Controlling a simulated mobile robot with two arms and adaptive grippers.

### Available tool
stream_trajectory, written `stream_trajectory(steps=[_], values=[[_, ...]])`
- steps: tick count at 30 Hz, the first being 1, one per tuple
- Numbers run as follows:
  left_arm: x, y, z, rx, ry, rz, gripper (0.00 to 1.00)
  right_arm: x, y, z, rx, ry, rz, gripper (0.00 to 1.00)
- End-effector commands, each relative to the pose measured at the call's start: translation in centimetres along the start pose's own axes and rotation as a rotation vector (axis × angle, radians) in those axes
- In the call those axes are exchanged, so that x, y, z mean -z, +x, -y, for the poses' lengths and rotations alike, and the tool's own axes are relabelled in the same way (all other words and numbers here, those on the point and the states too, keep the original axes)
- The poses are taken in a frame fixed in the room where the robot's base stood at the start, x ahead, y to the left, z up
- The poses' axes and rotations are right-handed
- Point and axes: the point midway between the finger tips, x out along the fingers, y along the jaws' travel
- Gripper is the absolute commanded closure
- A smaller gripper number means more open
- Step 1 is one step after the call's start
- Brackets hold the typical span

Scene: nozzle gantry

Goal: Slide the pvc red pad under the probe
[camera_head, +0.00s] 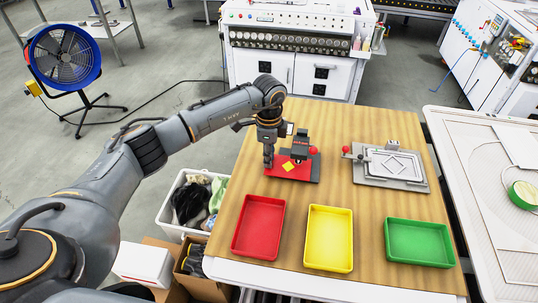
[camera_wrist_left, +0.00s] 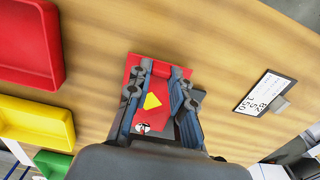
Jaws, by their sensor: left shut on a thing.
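The red pad (camera_head: 283,171) bears a yellow diamond mark and lies on the wooden table, at the dark gantry device (camera_head: 302,146) with red knobs. My left gripper (camera_head: 268,163) reaches down at the pad's left side. In the left wrist view the red pad (camera_wrist_left: 140,72) shows between the two fingers of my left gripper (camera_wrist_left: 163,88), which is shut on it. The probe tip is too small to make out, so I cannot tell how far under it the pad lies. My right gripper is not in view.
Red (camera_head: 258,252), yellow (camera_head: 319,237) and green (camera_head: 419,262) trays stand along the table's front. A metal plate fixture (camera_head: 400,182) with a red knob stands right of the device. A display card (camera_wrist_left: 263,93) shows in the left wrist view. Bare wood lies between.

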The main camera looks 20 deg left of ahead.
Motion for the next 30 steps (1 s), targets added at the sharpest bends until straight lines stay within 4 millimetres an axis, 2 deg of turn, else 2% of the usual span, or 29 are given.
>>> stream_trajectory(steps=[8, 9, 12, 23, 30], values=[[0.0, 0.0, 0.0, -0.001, 0.000, 0.001, 1.00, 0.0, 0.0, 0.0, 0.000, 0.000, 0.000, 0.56], [0.0, 0.0, 0.0, -0.001, 0.000, 0.001, 0.72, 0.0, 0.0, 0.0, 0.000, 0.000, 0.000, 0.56], [0.0, 0.0, 0.0, -0.001, 0.000, 0.001, 0.52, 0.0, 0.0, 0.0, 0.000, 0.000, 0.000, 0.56], [0.0, -0.1, 0.0, -0.001, 0.000, 0.001, 0.52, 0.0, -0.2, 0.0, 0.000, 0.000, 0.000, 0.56], [0.0, -1.7, 0.0, -0.001, -0.001, 0.001, 0.52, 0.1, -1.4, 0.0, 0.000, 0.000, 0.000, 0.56]])
